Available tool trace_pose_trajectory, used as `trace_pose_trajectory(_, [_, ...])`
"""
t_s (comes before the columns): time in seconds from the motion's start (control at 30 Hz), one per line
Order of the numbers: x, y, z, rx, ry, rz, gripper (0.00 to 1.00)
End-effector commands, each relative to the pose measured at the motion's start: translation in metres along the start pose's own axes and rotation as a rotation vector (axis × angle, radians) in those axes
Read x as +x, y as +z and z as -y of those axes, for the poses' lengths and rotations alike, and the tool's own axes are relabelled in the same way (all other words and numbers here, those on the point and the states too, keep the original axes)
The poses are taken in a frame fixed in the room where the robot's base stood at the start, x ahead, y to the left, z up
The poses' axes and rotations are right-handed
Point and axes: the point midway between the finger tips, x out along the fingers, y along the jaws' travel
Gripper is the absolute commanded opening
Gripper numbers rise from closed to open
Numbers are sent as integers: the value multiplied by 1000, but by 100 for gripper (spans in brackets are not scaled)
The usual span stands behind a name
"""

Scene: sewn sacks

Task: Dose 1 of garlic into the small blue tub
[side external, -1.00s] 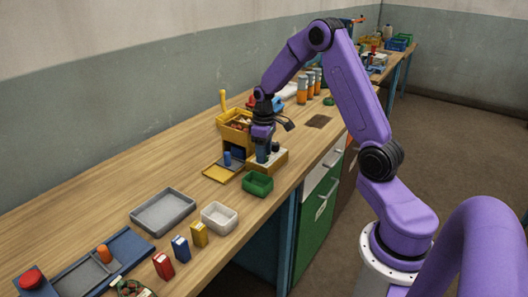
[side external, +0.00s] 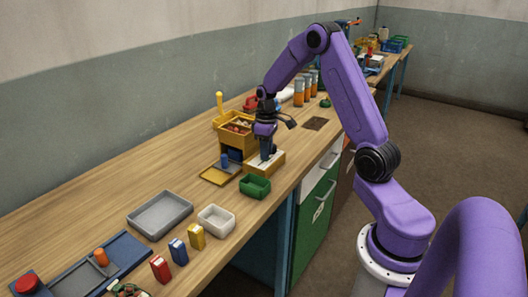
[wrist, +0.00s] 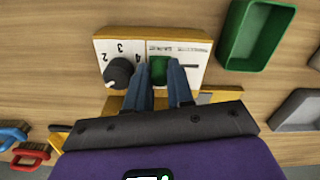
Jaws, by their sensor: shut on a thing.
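A yellow dispenser (side external: 238,138) with a hopper of mixed contents and an upright yellow handle stands on the bench. At its right is a white-topped control panel (wrist: 110,48) with a black dial (wrist: 118,73) marked with numbers. A green knob (wrist: 160,70) sits on the panel beside the dial. My gripper (wrist: 162,85) points down with its fingers at either side of this knob, shut on it. A small blue cylindrical thing (side external: 225,160) stands by the yellow-edged tray (side external: 219,176) before the dispenser; I cannot tell if it is the tub. The panel's small lettering is unreadable.
A green bin (side external: 255,186) stands close to the panel, also in the wrist view (wrist: 255,35). A white bin (side external: 216,219), a grey tray (side external: 160,213) and red, blue and yellow boxes (side external: 178,250) are nearer. Several orange-capped jars (side external: 306,88) stand behind my gripper.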

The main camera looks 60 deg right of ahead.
Motion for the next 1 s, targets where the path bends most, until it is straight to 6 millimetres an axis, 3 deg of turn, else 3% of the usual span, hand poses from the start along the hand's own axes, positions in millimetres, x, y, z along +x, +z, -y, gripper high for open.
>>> trace_pose_trajectory(0.1, [-1, 1, -5, 4, 8, -5, 0])
trace_pose_trajectory(0.13, [-1, 1, -6, 4, 8, -5, 28])
trace_pose_trajectory(0.2, [-1, 1, -6, 4, 8, -5, 48])
trace_pose_trajectory(0.57, [-1, 1, -4, 6, 9, -5, 48])
trace_pose_trajectory(0.87, [0, -8, 33, -1, 6, -4, 48])
trace_pose_trajectory(1.0, [-28, -8, 30, 5, 9, -9, 48])
